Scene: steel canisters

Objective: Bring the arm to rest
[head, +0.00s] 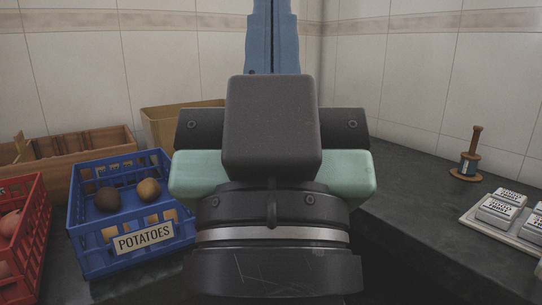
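My gripper (272,135) fills the middle of the head view, seen from behind at the end of my arm. Its dark housing and the pale green body (347,178) are in front of the back corner of the counter. The fingers are hidden behind the housing, so I cannot see whether they are open or hold anything.
A blue crate (88,236) labelled POTATOES holds brown potatoes at left. A red crate (35,235), a wooden box (95,142) and a tan bin (165,122) stand nearby. A wooden spool stand (467,160) and a tray with white blocks (500,211) are on the dark counter (415,205) at right.

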